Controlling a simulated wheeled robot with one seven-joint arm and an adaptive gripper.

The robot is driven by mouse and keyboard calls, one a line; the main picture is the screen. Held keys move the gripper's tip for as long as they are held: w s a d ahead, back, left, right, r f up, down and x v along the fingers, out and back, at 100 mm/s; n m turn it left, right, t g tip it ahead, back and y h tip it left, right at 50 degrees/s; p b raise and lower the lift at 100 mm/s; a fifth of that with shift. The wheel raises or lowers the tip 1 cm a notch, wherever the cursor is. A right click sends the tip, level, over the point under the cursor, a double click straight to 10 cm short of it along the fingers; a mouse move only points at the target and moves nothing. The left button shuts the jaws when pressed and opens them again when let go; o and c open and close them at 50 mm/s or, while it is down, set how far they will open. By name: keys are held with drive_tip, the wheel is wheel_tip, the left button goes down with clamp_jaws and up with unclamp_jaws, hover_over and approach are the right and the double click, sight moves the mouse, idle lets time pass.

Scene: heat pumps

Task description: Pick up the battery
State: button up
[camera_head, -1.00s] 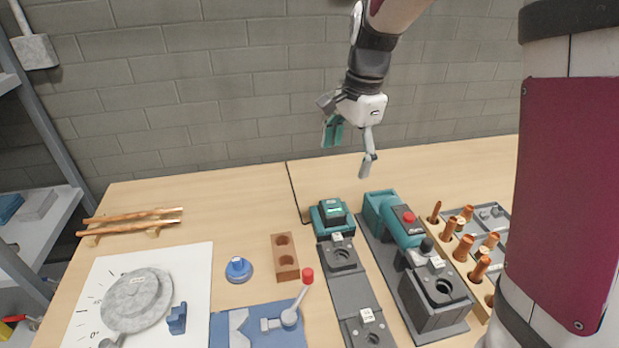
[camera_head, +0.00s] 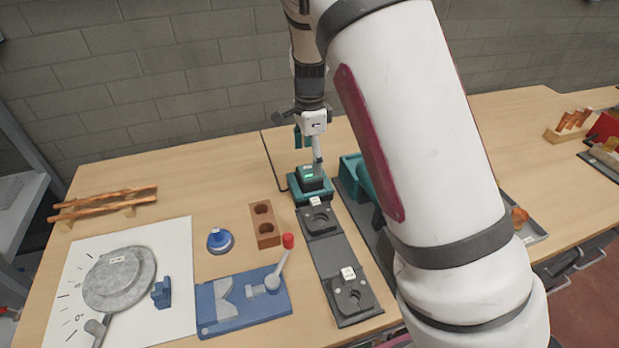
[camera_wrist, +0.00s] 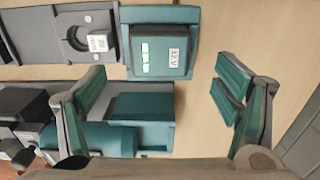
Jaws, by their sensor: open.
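The battery (camera_head: 311,177) is a dark block with green lights. It sits in a teal holder (camera_head: 327,196) on the table. In the wrist view the battery (camera_wrist: 158,64) shows its green lights and a 12 V label, near the top centre. My gripper (camera_head: 308,150) is open and empty, pointing down just above the battery. In the wrist view its teal-padded fingers (camera_wrist: 160,88) stand wide apart, and the battery lies between them sideways but higher in the picture. The exact height gap is hard to tell.
A teal tool (camera_wrist: 140,130) lies close beside the battery, mostly hidden behind my arm in the head view. A grey rail with dark sockets (camera_head: 351,294) runs towards the front. Table left of the battery is clear.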

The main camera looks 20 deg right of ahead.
sight(309, 171)
drive_tip(key=shift+f+p, duration=0.45)
drive_tip(key=shift+f, duration=2.45)
drive_tip(key=c, duration=1.7)
drive_tip(key=shift+r, duration=0.1)
drive_tip(key=shift+r, duration=0.1)
drive_tip(key=shift+w+a+r, duration=0.1)
drive_tip(key=shift+r, duration=0.55)
drive_tip(key=shift+s+r+b, duration=0.2)
drive_tip(key=shift+r, duration=0.35)
drive_tip(key=shift+s+r+b, duration=0.15)
drive_tip(key=shift+s+r, duration=0.05)
drive_tip(key=shift+r, duration=0.3)
drive_tip(key=s, duration=0.5)
drive_tip(key=s+r, duration=0.1)
drive_tip(key=s, duration=0.4)
drive_tip(key=s+p, duration=0.1)
drive_tip(key=s, duration=0.4)
drive_tip(key=shift+s+r, duration=0.15)
drive_tip(key=shift+s, duration=0.05)
drive_tip(key=shift+w, duration=0.1)
